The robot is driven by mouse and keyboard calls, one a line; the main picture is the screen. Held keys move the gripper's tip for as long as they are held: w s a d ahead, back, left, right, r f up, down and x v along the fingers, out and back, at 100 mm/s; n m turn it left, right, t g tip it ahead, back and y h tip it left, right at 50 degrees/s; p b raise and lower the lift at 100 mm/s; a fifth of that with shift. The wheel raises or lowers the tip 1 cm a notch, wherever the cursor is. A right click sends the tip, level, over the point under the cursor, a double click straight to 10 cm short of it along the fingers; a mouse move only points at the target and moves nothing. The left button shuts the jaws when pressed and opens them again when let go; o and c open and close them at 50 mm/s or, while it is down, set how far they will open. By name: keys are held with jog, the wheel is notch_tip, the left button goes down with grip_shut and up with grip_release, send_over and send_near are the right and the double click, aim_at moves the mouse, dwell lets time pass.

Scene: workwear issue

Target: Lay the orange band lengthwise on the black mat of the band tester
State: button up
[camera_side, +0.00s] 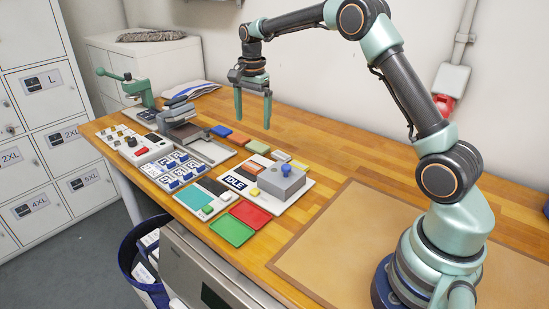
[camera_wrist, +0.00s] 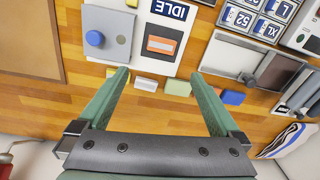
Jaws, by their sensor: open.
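The band tester has a white base, a grey box (camera_wrist: 103,38) with a blue knob, and an IDLE display (camera_side: 235,182). Its black mat (camera_wrist: 140,42) shows in the wrist view beside the box. A small orange piece with a pale edge (camera_wrist: 160,45) lies on the mat; I cannot tell whether it is a band or a marking. An orange block (camera_side: 239,138) lies in a row behind the tester, between blue and yellow-green ones; in the wrist view my finger partly covers it. My gripper (camera_side: 252,122) is open and empty, pointing down above this row, clear of the table.
The row includes a blue block (camera_side: 221,131), a yellow-green block (camera_side: 257,147) and a white block (camera_side: 281,156). Green (camera_side: 232,231) and red (camera_side: 251,214) trays lie in front of the tester. Size-labelled tiles and a press stand left. A brown mat (camera_side: 345,245) lies clear on the right.

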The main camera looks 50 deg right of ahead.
jog(key=s+a+r+n+t, duration=0.3)
jog(key=s+a+r+n, duration=0.45)
jog(key=s+r, duration=0.4)
jog(key=s+a+f+n+t, duration=0.1)
jog(key=s+n, duration=0.3)
jog(key=s, duration=0.2)
jog(key=s+a+f+n+t, duration=0.1)
jog(key=s+a+f+n, duration=0.1)
jog(key=s+n, duration=0.3)
jog(key=shift+s+f, duration=0.25)
jog(key=shift+s, duration=0.4)
